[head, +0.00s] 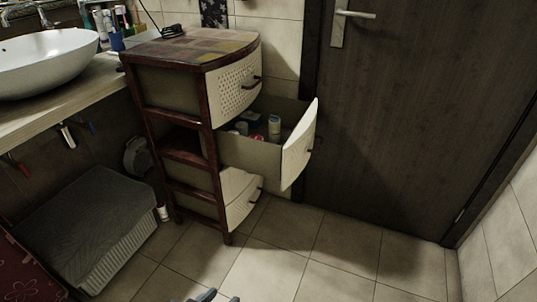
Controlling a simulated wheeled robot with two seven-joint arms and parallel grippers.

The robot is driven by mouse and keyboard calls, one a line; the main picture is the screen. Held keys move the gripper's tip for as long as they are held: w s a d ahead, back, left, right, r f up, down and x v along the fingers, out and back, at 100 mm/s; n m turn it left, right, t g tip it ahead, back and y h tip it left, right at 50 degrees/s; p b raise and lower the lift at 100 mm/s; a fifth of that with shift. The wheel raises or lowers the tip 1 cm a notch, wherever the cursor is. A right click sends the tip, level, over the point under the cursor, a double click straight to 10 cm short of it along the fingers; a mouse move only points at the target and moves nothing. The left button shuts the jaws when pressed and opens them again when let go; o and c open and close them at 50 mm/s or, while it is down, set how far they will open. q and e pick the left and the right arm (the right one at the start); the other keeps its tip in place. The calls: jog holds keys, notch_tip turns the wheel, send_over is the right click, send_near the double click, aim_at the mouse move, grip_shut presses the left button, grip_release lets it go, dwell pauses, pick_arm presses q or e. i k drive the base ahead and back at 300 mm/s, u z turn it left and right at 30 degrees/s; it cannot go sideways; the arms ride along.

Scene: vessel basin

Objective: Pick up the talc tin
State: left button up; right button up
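A pale upright cylinder (274,126) with a bluish band stands in the pulled-out drawer (250,155) of the brown cabinet. It looks like the talc tin, but its label is too small to read. Its lower part is hidden among other items and by the drawer wall. My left gripper (219,297) shows only its fingertips at the bottom edge. The tips are apart with nothing seen between them, well below and in front of the drawer. My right gripper is not in view.
The drawer also holds several small items, including a dark box (250,118). The drawer front (299,145) juts out before a dark door (410,120). A laundry basket (90,225) and a washbasin (45,62) stand left. The tiled floor (310,245) is clear.

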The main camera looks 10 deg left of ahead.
aim_at(274, 129)
jog(key=u, duration=1.1)
jog(key=i, duration=1.25)
jog(key=z, duration=0.25)
